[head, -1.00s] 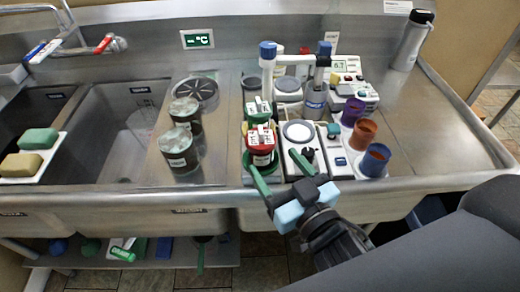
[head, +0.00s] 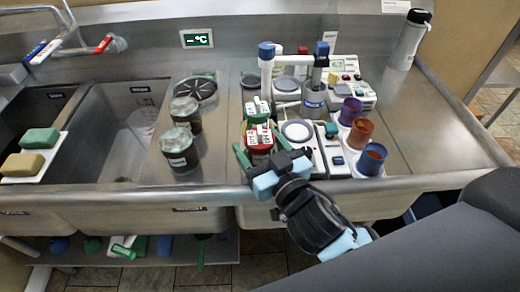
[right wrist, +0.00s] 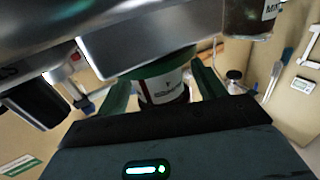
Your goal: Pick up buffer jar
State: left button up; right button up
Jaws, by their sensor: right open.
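A red jar (head: 260,153) with a white-and-red top stands at the front of the sink counter; I take it for the buffer jar. A similar green-topped jar (head: 257,108) stands just behind it. My right gripper (head: 259,142) is open, with one green finger on each side of the red jar. My left gripper is not in view.
A white balance (head: 297,131) sits close right of the red jar. Purple, orange and blue cups (head: 371,160) stand farther right. Two dark lidded jars (head: 179,150) stand left, beside the sink basin (head: 128,130).

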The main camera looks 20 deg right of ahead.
jog(key=shift+c, duration=0.3)
jog(key=c, duration=1.4)
grip_shut()
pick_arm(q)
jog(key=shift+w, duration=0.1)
pick_arm(e)
jog(key=shift+r, duration=0.1)
